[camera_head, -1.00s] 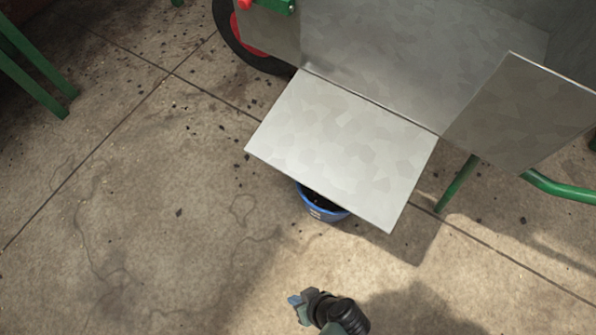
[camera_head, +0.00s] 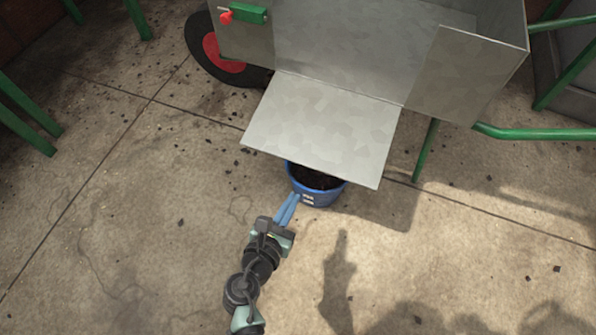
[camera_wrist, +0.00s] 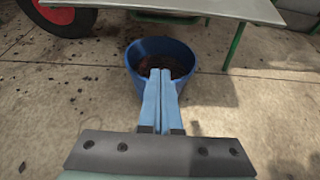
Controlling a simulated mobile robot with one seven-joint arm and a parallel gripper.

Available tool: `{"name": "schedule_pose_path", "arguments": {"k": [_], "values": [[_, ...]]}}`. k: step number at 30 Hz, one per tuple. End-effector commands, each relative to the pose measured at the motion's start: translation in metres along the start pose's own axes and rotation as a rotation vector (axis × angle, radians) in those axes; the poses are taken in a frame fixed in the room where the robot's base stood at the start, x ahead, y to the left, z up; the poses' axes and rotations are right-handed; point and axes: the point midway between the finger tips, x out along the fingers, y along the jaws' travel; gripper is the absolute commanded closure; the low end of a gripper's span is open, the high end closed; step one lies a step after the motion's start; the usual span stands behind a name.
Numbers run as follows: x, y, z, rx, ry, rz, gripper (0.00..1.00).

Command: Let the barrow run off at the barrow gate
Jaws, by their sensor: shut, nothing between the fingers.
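The barrow (camera_head: 345,45) is a grey metal box on green legs with a black and red wheel (camera_head: 222,52). Its gate (camera_head: 322,128) hangs out as a flat, sloping sheet over the floor. A blue bucket (camera_head: 316,190) with dark matter inside stands on the floor, partly under the gate's lower edge. It also shows in the wrist view (camera_wrist: 147,103). My gripper (camera_head: 292,200) has blue fingers, shut and empty, close by the bucket's near left side. In the wrist view the fingertips (camera_wrist: 160,72) overlap the bucket's mouth; I cannot tell whether they touch it.
A green latch block with a red knob (camera_head: 226,17) sits on the barrow's left. Green legs of other equipment (camera_head: 25,120) stand at the left. Dark crumbs are scattered on the concrete.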

Motion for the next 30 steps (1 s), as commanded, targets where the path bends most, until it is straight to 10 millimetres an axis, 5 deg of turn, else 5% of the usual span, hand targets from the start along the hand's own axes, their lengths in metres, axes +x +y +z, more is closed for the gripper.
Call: {"name": "schedule_pose_path", "arguments": {"k": [5, 18, 22, 30], "values": [[0.015, 0.003, 0.000, -0.014, -0.013, 0.007, 1.00], [0.106, 0.002, -0.001, -0.009, -0.013, 0.004, 1.00], [0.093, 0.003, 0.023, -0.010, -0.013, 0.007, 1.00], [0.086, 0.003, 0.040, -0.011, -0.010, 0.005, 1.00]]}}
